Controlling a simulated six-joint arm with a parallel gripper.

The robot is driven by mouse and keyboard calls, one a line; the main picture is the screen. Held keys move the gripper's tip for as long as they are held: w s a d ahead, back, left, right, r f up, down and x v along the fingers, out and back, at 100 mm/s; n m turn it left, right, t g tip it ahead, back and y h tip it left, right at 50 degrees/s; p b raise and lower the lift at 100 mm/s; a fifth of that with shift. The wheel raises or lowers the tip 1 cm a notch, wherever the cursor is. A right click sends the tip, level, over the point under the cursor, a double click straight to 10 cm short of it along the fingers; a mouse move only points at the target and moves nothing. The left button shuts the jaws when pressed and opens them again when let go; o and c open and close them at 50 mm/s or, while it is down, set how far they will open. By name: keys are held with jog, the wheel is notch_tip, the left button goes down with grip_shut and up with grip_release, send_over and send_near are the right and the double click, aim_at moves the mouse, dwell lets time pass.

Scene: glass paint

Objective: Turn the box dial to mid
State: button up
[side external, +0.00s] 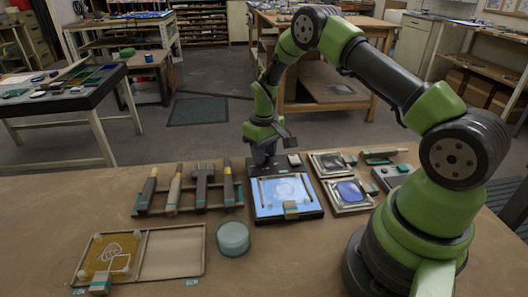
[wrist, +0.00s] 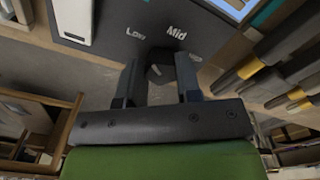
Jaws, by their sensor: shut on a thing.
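The black light box (side external: 256,210) stands mid-table with its blue panel (side external: 287,192) lit. My gripper (side external: 262,163) points down at the box's far edge, where it hides the dial in the side view. In the wrist view, my gripper (wrist: 159,76) has a finger on each side of the dark dial (wrist: 158,72) and is shut on it. The printed words "Low" and "Mid" show on the box face (wrist: 120,25) beyond the dial. A small pale mark shows on the dial, but I cannot tell exactly which word it points at.
A white switch (wrist: 77,18) sits beside the dial. A rack of several tools (side external: 188,190) stands left of the box, framed panels (side external: 349,192) right. A teal jar (side external: 233,238) and a wooden tray (side external: 172,252) are in front. The table's front middle is clear.

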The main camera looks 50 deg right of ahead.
jog(key=m, duration=1)
jog(key=shift+m, duration=0.4)
dwell(0.4)
jog(key=o, duration=0.9)
notch_tip(320, 180, up, 10)
jog(key=shift+f, duration=0.1)
